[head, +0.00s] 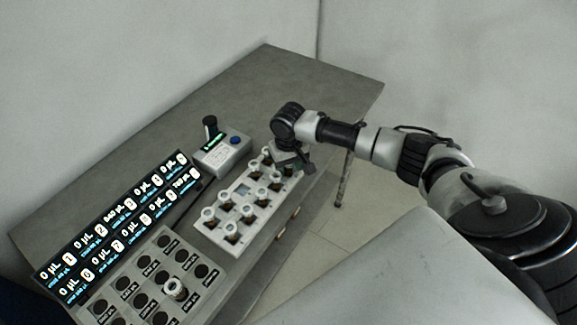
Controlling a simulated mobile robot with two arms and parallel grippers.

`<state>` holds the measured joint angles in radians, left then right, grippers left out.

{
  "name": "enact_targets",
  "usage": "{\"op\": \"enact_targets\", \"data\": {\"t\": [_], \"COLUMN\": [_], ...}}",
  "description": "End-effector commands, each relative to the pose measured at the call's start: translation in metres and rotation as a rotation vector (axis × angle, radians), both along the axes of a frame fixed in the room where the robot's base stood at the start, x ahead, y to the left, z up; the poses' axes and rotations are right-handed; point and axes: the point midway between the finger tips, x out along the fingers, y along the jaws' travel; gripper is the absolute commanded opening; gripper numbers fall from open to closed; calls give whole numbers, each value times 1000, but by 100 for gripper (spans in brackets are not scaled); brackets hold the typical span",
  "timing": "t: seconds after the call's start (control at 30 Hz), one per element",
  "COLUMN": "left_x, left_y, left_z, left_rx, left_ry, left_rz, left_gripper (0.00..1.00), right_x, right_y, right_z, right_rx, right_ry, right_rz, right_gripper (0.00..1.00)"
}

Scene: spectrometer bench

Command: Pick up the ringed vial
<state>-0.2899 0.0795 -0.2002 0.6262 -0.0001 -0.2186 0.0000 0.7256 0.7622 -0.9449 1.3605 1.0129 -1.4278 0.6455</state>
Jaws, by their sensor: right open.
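A light rack (228,236) on the bench holds several vials with pale ring-like tops, such as a near-left vial (208,213). I cannot tell which of them is the ringed vial. One more vial (174,287) stands alone in the labelled grey tray at the front. My right gripper (300,166) is over the far right end of the rack, pointing down, close to the vials there. It is open, but its fingertips and what lies between them are mostly hidden by the wrist. My left gripper is not in view.
A small grey instrument (222,157) with a blue button and a dark upright part stands behind the rack. A black display panel (120,225) lies at left. The labelled tray (133,268) is in front. The bench's far end (300,85) is clear.

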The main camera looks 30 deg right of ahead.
Motion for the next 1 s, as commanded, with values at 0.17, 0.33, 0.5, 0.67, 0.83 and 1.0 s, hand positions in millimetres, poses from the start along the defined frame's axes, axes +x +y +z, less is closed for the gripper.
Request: {"op": "enact_targets", "data": {"t": [0.17,0.33,0.5,0.67,0.83,1.0], "left_x": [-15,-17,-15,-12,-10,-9], "left_y": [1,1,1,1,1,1], "left_z": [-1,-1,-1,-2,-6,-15], "left_rx": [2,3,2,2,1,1], "left_ry": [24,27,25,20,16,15], "left_rz": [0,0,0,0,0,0], "left_gripper": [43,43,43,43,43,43], "right_x": [0,0,0,0,1,1], "right_y": [0,0,0,0,0,0], "right_z": [0,0,0,2,14,42], "right_rx": [0,0,0,1,2,1], "right_ry": [0,0,0,-1,-2,-5], "right_rz": [1,0,0,1,0,1], "right_gripper": [43,17,10,10,10,10]}}
